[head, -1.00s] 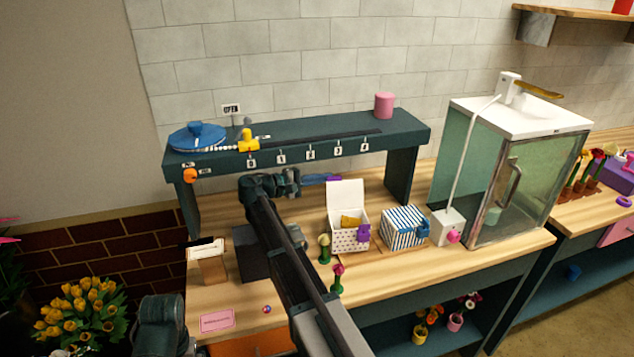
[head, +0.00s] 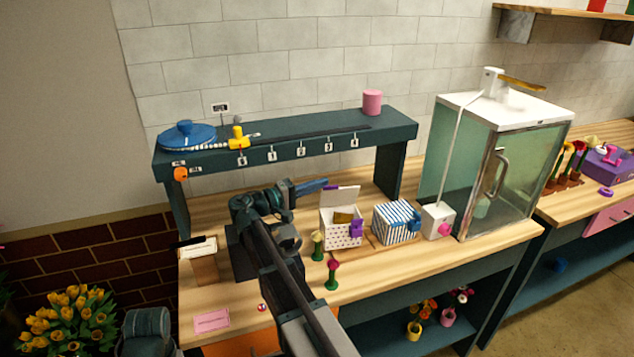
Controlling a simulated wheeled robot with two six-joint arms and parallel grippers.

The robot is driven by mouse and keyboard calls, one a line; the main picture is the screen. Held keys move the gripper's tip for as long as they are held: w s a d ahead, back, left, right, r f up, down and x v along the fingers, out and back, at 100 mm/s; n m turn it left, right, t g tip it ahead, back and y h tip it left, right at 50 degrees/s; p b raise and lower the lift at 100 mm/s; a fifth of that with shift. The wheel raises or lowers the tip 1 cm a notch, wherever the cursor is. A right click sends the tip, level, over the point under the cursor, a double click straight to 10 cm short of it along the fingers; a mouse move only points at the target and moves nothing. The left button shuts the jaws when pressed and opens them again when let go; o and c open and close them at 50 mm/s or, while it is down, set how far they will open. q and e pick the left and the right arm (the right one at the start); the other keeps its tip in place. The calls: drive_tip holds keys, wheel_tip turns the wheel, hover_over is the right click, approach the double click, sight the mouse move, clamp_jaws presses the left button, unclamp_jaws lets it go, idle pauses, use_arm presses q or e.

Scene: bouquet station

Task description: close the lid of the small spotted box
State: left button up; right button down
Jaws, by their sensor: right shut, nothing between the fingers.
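The small spotted box (head: 341,240) stands on the wooden workbench, white with dark spots and a purple clasp (head: 356,229) at its front right. Its white lid (head: 340,198) is raised at the back, and something yellow-brown shows inside. My right gripper (head: 326,184) is shut and empty. It reaches in from the left, with its blue fingers at the upper left edge of the lid. I cannot tell whether they touch the lid. My left gripper is not in view.
A blue-striped box (head: 396,223) stands just right of the spotted box. Two small flowers (head: 318,246) (head: 332,273) stand in front of it. A dark raised shelf (head: 290,140) spans the back. A glass cabinet (head: 500,170) stands at the right.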

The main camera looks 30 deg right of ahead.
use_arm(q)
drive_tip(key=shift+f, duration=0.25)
use_arm(e)
drive_tip(key=shift+s+a+f, duration=0.15)
drive_tip(key=shift+s, duration=0.25)
drive_tip(key=shift+s+a+f, duration=0.15)
drive_tip(key=shift+s, duration=0.25)
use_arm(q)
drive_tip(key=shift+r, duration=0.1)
use_arm(e)
drive_tip(key=shift+r, duration=0.1)
use_arm(q)
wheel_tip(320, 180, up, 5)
drive_tip(key=p, duration=0.4)
use_arm(e)
wheel_tip(320, 180, up, 5)
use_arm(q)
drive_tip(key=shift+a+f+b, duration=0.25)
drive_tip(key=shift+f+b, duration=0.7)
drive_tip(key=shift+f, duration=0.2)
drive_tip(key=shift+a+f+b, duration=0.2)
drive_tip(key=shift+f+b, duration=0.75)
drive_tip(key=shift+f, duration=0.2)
use_arm(e)
drive_tip(key=w+a+f, duration=0.3)
drive_tip(key=a+f, duration=0.1)
drive_tip(key=a, duration=0.5)
drive_tip(key=shift+w+f, duration=0.25)
